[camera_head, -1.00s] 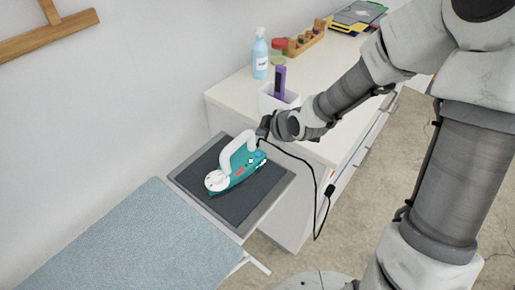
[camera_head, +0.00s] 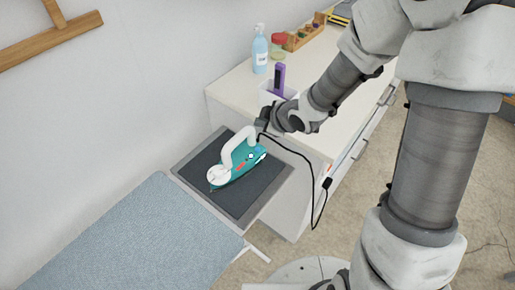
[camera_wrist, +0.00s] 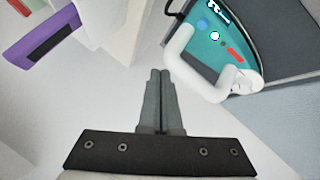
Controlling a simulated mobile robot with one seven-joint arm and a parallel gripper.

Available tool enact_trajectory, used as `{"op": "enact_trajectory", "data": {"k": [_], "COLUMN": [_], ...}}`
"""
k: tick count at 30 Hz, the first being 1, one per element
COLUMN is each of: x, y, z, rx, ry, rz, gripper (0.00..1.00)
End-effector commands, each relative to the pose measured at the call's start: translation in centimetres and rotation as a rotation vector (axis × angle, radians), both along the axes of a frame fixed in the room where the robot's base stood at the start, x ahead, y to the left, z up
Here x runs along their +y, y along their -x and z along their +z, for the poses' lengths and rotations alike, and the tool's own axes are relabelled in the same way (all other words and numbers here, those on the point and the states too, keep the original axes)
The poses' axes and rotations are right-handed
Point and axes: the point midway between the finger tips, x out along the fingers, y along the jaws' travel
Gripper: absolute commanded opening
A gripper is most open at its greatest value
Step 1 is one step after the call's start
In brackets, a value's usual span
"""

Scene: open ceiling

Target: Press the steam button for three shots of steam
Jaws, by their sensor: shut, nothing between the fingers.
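A teal and white iron (camera_head: 228,173) lies on a dark pad (camera_head: 262,190) at the end of the ironing board. In the wrist view the iron (camera_wrist: 243,77) is at the upper right, with its white looped handle (camera_wrist: 183,62) towards my fingers. A blue spot (camera_wrist: 203,24), a white round spot (camera_wrist: 214,36) and a red patch (camera_wrist: 235,53) show on its teal body; I cannot tell which is the steam button. My gripper (camera_wrist: 158,72) is shut and empty, left of the handle and apart from it in the wrist view. In the head view my gripper (camera_head: 262,124) is just beyond the handle, its fingertips hard to make out.
The blue ironing board (camera_head: 130,235) extends to the lower left. A white cabinet (camera_head: 235,97) stands behind, holding a spray bottle (camera_head: 260,52) and a white holder (camera_head: 270,97) with a purple item (camera_head: 279,78). A black cord (camera_head: 313,190) hangs beside the pad.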

Motion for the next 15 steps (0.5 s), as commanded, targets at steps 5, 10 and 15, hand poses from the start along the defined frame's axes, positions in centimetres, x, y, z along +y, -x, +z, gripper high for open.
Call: {"op": "enact_trajectory", "data": {"k": [5,10,15], "x": [0.0,0.0,0.0], "y": [0.0,0.0,0.0], "z": [-1.2,-3.2,-5.7], "rx": [0.001,0.002,0.001], "ry": [0.000,0.000,0.001], "rz": [0.001,-0.001,0.000], "gripper": [0.00,0.00,0.00]}}
